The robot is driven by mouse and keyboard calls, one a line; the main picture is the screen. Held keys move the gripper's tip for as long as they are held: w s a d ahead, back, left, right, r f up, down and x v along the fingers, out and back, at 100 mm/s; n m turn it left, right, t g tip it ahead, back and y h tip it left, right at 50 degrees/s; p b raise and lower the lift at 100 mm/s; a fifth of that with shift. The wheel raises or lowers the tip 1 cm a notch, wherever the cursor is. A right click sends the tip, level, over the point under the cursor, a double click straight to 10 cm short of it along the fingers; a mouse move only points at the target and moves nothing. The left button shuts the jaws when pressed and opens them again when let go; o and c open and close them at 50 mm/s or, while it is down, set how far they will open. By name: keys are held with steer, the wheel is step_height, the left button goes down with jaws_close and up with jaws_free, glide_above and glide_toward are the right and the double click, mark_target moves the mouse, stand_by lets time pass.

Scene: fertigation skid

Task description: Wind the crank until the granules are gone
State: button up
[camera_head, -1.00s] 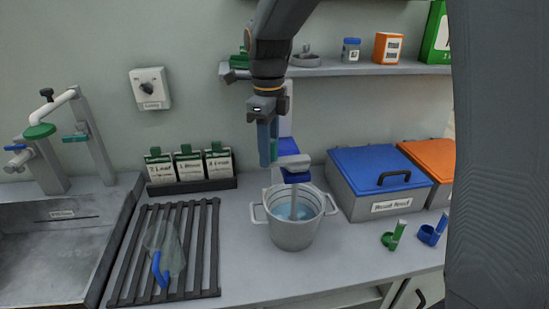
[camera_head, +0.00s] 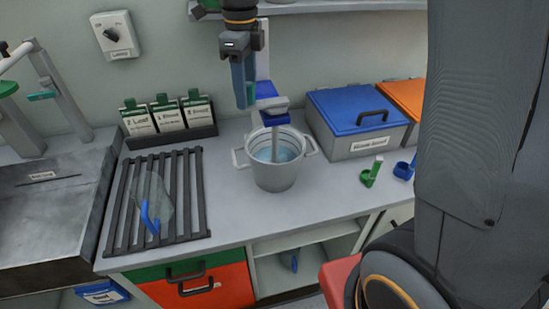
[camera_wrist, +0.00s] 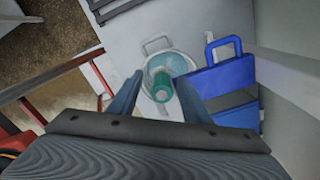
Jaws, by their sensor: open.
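A grey metal bucket (camera_head: 277,178) with two side handles stands on the counter, holding pale blue liquid (camera_head: 275,154). I cannot make out granules in it. A mixer with a blue head (camera_head: 268,108) stands over the bucket, its grey shaft reaching into the liquid. A teal crank grip (camera_wrist: 161,86) shows in the wrist view. My gripper (camera_head: 244,100) points down beside the mixer's upright. In the wrist view my gripper (camera_wrist: 160,95) has its two fingers apart, on either side of the crank grip with gaps showing. It is not closed on the grip.
A black slatted rack (camera_head: 160,215) holding a clear scoop with a blue handle lies left of the bucket. A blue-lidded box (camera_head: 357,108) and green and blue small scoops are right. A shelf (camera_head: 300,6) runs above.

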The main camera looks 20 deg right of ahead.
steer(key=shift+r+p, duration=2.45)
steer(key=shift+r, duration=0.6)
steer(key=shift+f, duration=0.1)
steer(key=shift+s, duration=0.1)
